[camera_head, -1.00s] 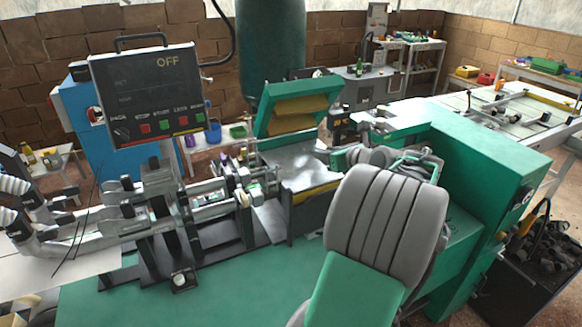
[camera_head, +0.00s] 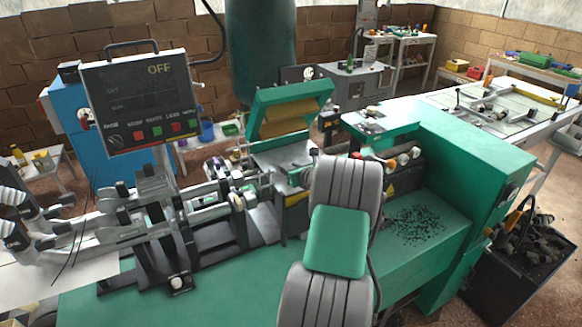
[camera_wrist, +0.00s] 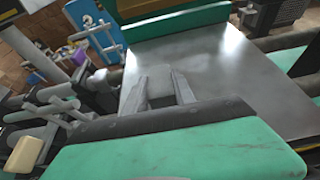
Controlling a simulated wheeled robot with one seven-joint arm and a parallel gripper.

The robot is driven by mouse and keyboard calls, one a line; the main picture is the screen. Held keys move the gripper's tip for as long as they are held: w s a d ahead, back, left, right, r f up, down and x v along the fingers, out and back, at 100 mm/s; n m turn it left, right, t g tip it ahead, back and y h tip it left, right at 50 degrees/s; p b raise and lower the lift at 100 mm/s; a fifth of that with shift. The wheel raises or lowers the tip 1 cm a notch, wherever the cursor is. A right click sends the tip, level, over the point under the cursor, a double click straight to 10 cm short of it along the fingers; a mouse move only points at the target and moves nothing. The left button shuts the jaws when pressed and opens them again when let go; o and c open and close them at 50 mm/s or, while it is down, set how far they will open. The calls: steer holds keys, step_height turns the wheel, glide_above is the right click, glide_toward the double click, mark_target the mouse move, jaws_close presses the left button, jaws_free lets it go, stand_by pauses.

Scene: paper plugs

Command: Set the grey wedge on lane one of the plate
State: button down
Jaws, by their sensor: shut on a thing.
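In the wrist view my gripper (camera_wrist: 160,92) is over a smooth grey metal plate (camera_wrist: 235,75). Its two narrow fingers are closed on a small grey piece, the grey wedge (camera_wrist: 160,84), which blends with the plate's colour. I cannot tell whether the wedge touches the plate or hangs just above it. No lane marks can be made out on the plate. In the head view the plate (camera_head: 290,155) lies below a raised green lid, and my own arm hides part of that area; the wedge cannot be made out there.
The green lid (camera_head: 290,108) stands at the plate's back edge. Left of it are metal rods and clamps (camera_head: 165,215) and a control panel (camera_head: 140,100) reading OFF. Dark scraps (camera_head: 415,225) lie on the green bench at right. A black bin (camera_head: 520,265) stands far right.

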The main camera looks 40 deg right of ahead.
steer(key=shift+f, duration=0.25)
steer(key=c, duration=1)
jaws_free()
steer(key=shift+c, duration=0.2)
